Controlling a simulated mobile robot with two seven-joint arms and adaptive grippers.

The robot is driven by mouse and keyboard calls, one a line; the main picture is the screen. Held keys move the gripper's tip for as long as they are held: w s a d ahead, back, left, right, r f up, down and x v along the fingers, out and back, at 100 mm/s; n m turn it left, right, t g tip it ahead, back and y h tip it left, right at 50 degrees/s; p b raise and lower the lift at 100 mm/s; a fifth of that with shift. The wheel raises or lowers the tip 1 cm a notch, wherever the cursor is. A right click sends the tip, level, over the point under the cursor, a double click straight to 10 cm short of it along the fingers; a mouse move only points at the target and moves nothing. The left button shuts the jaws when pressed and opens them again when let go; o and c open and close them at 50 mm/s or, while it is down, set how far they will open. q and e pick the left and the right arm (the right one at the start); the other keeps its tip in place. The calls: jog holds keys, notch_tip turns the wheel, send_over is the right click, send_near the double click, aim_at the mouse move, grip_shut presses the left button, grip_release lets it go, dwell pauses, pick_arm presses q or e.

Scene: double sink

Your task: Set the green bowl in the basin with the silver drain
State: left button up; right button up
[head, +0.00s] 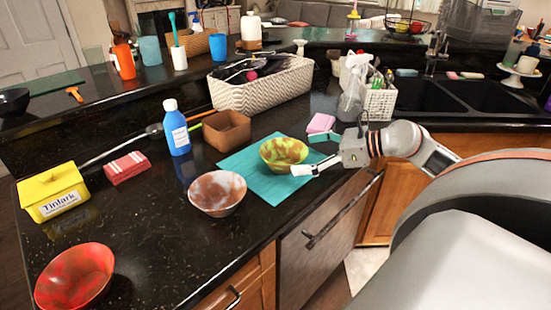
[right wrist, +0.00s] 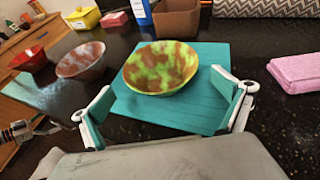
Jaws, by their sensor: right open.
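The green bowl (head: 284,150), mottled with brown, stands upright on a teal mat (head: 262,186) on the dark counter. It also shows in the right wrist view (right wrist: 160,68). My right gripper (head: 314,154) is open and empty at the bowl's right side. In the right wrist view, its teal-padded fingers (right wrist: 163,92) are spread wide, with the bowl ahead between them. The double sink's two dark basins (head: 424,97) (head: 492,97) are at the back right; no drain can be made out. Part of what looks like my left arm (right wrist: 18,132) shows at the wrist view's left edge.
A brown-white bowl (head: 217,192) and red bowl (head: 75,275) stand to the left. A brown box (head: 226,129), blue bottle (head: 176,128) and woven basket (head: 262,88) are behind. A pink sponge (head: 320,123), spray bottle (head: 353,90) and white caddy (head: 380,103) stand toward the sink.

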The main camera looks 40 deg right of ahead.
aim_at(269, 156)
jog(key=shift+r+x, duration=0.15)
jog(key=shift+x, duration=1.45)
jog(key=shift+r+x, duration=0.1)
jog(key=shift+x, duration=1.5)
jog(key=shift+w, duration=0.1)
jog(key=c, duration=1.1)
